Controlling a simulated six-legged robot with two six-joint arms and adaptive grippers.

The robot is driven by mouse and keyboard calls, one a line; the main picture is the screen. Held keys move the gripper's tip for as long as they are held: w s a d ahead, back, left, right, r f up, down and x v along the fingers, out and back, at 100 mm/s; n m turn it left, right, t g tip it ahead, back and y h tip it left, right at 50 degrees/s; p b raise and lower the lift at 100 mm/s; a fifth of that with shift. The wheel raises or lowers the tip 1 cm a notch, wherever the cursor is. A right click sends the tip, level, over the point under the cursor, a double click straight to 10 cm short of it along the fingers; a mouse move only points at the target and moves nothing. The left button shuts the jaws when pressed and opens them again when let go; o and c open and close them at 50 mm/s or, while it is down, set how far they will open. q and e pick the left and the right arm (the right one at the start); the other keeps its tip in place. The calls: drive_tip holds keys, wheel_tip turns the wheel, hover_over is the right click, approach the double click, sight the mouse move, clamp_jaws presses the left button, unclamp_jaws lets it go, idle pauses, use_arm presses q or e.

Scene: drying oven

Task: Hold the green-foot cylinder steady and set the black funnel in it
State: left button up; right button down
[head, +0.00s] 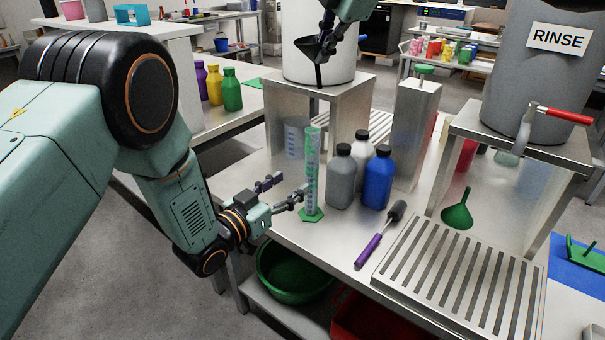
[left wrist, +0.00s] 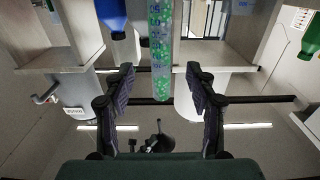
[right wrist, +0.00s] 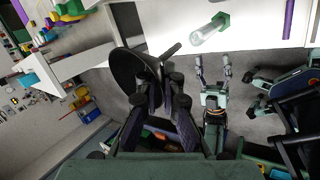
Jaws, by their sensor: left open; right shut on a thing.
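The clear graduated cylinder (head: 312,165) stands upright on its green foot (head: 312,214) near the bench's front edge. It also shows in the left wrist view (left wrist: 161,50), between the fingers and clear of both. My left gripper (head: 293,186) is open just left of the cylinder, fingers pointing at it. The black funnel (head: 307,49) is held above and behind the cylinder, stem down. My right gripper (head: 328,32) is shut on it; the right wrist view shows the cone (right wrist: 126,74) beside the fingers (right wrist: 165,85). The cylinder (right wrist: 207,32) shows apart from the funnel there.
Grey (head: 342,178) and blue (head: 377,180) bottles stand right of the cylinder, with a purple-handled brush (head: 370,250) in front. A metal stand (head: 345,95) with a white vessel is behind. A slotted drain tray (head: 450,285) and green funnel (head: 458,212) are at right.

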sight(307, 171)
use_arm(q)
drive_tip(key=x, duration=0.9)
drive_tip(key=shift+w, duration=0.1)
clamp_jaws()
idle(0.8)
idle(0.4)
use_arm(e)
drive_tip(key=shift+f, duration=0.1)
idle(0.6)
drive_tip(key=shift+f+y, duration=0.7)
drive_tip(key=shift+f, duration=0.75)
drive_tip(key=shift+a, duration=0.1)
